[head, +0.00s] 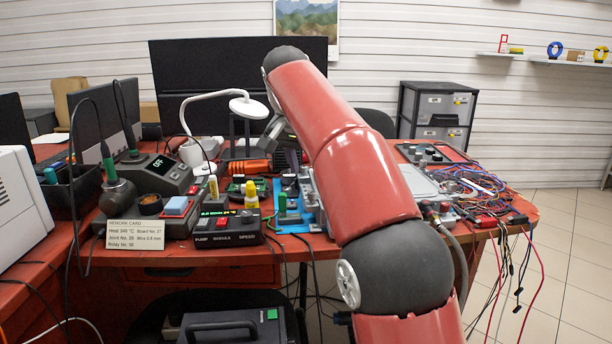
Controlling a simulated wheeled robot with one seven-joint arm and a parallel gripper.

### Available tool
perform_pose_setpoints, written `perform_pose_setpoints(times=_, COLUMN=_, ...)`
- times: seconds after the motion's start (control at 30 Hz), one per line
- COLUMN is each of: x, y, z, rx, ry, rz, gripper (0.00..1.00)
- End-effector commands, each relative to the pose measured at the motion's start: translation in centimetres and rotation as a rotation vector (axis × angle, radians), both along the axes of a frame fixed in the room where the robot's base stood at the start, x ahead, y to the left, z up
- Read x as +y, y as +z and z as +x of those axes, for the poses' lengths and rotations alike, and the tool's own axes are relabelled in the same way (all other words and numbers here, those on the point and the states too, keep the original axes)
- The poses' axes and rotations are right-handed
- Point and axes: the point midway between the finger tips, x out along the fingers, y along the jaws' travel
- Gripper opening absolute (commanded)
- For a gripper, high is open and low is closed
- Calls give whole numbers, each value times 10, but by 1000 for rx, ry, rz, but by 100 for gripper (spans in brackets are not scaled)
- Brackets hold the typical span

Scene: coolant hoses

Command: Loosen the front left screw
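The front left screw cannot be made out at this size. A silvery metal block (308,198) stands on the bench just left of my red arm, which hides part of it. An orange and black tool (250,167), perhaps a screwdriver, shows left of my arm. A small grey part (274,132) beside my arm below the lamp may be my wrist or gripper. My fingers cannot be made out, nor whether they hold anything.
A control box (228,228) with a lit display stands at the bench front. A white lamp (249,107) leans over the middle. A soldering station (158,172) stands left. Tangled wires (470,185) cover the right end and hang over the edge.

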Motion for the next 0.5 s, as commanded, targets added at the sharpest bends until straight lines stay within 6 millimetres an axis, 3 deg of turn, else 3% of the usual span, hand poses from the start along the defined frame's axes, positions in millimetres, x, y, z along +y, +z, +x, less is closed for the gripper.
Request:
perform_pose_setpoints(times=0.3, x=-8, y=-46, z=16, rx=4, ry=1, rz=0, gripper=40)
perform_pose_setpoints(times=0.5, x=-11, y=-65, z=24, rx=3, ry=1, rz=2, gripper=40)
